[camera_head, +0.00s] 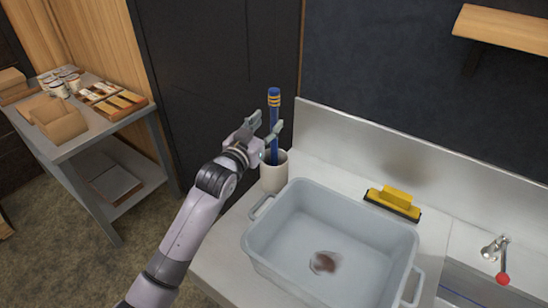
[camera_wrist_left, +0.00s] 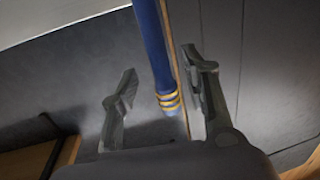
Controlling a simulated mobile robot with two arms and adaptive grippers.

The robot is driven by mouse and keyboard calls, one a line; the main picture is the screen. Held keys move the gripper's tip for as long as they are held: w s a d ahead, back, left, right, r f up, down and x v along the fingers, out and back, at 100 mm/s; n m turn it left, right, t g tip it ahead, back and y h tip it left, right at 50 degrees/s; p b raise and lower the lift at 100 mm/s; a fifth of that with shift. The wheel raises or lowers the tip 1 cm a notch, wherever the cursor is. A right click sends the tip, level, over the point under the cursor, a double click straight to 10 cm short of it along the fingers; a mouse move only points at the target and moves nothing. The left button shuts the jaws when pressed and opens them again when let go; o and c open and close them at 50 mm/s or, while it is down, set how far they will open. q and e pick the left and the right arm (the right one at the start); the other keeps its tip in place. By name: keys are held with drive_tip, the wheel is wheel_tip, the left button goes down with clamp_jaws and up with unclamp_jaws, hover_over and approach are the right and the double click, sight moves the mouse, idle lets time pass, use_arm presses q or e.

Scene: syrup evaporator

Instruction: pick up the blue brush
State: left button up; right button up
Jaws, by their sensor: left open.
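The blue brush (camera_head: 274,104) stands upright in a white cup (camera_head: 273,175) behind the grey basin's left corner. Its blue handle has yellow bands near the top. My left gripper (camera_head: 264,128) is at the handle above the cup, with its fingers open. In the left wrist view the handle (camera_wrist_left: 154,45) lies between the two spread fingertips (camera_wrist_left: 162,85), with a gap visible on the left side; contact on the right side is not clear. The lower end of the brush is hidden in the cup. My right gripper is not in view.
A grey basin (camera_head: 262,250) with a brown stain inside stands on the counter, right of the cup. A yellow and black scrubber (camera_head: 394,202) lies behind it, and a tap (camera_head: 497,247) is at right. A side table (camera_head: 78,143) with boxes stands left. A dark wall is behind.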

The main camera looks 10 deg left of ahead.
sight(273, 118)
use_arm(q)
drive_tip(key=p+x, duration=0.1)
drive_tip(key=x, duration=0.3)
drive_tip(key=shift+w+d+p, duration=0.1)
drive_tip(key=shift+w+p, duration=0.05)
drive_tip(key=shift+p, duration=0.25)
drive_tip(key=shift+w, duration=0.25)
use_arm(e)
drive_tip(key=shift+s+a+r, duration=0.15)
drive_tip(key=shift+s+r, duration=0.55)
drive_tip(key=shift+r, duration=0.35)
use_arm(q)
drive_tip(key=c, duration=0.4)
clamp_jaws()
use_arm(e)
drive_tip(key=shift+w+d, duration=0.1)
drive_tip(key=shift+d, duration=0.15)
